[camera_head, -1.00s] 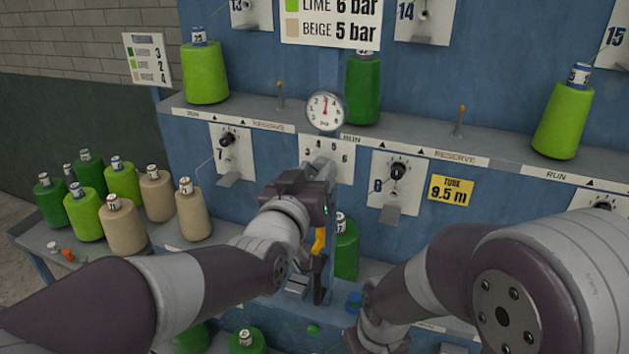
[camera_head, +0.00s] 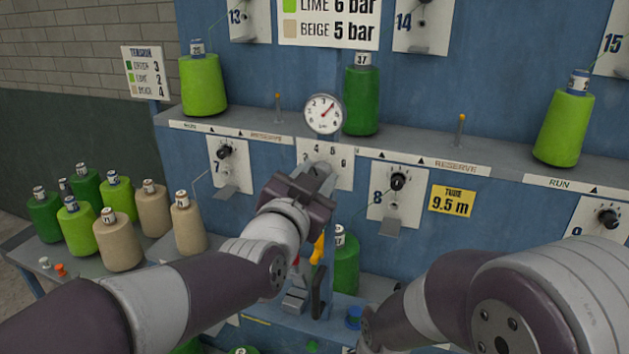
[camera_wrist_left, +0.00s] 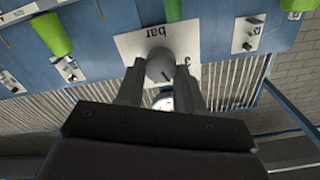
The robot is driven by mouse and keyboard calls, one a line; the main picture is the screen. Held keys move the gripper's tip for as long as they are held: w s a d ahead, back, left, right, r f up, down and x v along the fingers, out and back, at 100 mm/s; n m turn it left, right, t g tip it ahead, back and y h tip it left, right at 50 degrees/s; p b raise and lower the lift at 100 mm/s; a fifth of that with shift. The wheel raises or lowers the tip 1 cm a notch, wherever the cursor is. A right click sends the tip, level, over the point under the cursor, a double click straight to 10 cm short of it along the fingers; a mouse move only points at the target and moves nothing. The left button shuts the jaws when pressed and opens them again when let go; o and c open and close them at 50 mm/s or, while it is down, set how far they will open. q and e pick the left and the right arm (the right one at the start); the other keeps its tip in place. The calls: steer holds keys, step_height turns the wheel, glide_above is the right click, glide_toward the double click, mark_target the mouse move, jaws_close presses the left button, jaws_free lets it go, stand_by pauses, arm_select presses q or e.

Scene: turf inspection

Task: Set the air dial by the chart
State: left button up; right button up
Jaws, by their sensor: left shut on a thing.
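The air dial is a round grey knob (camera_wrist_left: 160,67) on a white plate marked "bar" (camera_wrist_left: 207,48) in the left wrist view. In the head view the plate (camera_head: 342,176) shows numbers along its top, and my gripper hides most of the knob. My left gripper (camera_head: 318,174) has its two fingers on either side of the knob, shut on it. The round gauge (camera_head: 323,114) above has a red needle pointing up and right. The pressure chart (camera_head: 330,22) reads lime 6 bar and beige 5 bar; its top is cut off.
Green, lime and beige cones (camera_head: 118,240) stand on a side table at left. More cones, such as a dark green one (camera_head: 361,100), stand on the ledge. Dials 7 (camera_head: 225,152) and 8 (camera_head: 397,181) flank the plate. A tension chart (camera_head: 146,73) hangs left.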

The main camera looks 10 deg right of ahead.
stand_by(0.4)
arm_select(q)
steer(key=o, duration=0.9)
steer(key=shift+c, duration=0.2)
steer(key=shift+o, duration=0.9)
steer(key=shift+w+d, duration=0.1)
steer(key=shift+w, duration=0.05)
steer(key=shift+s+a+f, duration=0.1)
steer(key=shift+s+a, duration=0.15)
steer(key=shift+s, duration=0.1)
steer(key=b+v, duration=0.3)
steer(key=v, duration=0.8)
steer(key=shift+s+a+b, duration=0.25)
steer(key=shift+s+b, duration=0.05)
steer(key=shift+b, duration=0.1)
